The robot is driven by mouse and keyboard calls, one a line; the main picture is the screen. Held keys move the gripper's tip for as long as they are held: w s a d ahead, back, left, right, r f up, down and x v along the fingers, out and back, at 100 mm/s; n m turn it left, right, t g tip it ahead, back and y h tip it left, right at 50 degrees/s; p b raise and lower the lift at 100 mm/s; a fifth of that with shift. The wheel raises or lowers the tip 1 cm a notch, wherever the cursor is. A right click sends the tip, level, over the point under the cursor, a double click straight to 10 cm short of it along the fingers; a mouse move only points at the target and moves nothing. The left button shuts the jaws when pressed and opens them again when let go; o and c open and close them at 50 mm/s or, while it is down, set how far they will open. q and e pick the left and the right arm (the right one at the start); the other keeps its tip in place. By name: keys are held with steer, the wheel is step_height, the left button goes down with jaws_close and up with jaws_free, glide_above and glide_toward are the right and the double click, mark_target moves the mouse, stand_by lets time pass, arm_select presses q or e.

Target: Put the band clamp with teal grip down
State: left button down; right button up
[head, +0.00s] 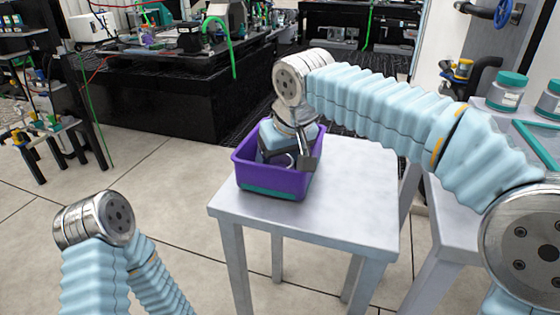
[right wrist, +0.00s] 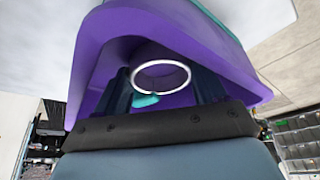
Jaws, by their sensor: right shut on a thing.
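The band clamp with teal grip (right wrist: 146,100) shows in the right wrist view as a pale metal ring with a small teal piece below it. My right gripper (right wrist: 160,90) is shut on it, the dark fingers on either side of the teal piece. Whether the clamp touches the tote floor is hidden. Only links of my left arm show at the lower left; its gripper is out of view.
The tote stands at the back left of a small pale table (head: 350,205), whose front and right are bare. A second table at the right holds teal-lidded jars (head: 508,92) and a teal-edged tray (head: 540,148). A black workbench (head: 160,90) stands behind.

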steer(key=o, duration=0.8)
steer(key=p+v, duration=0.2)
steer(key=v, duration=1)
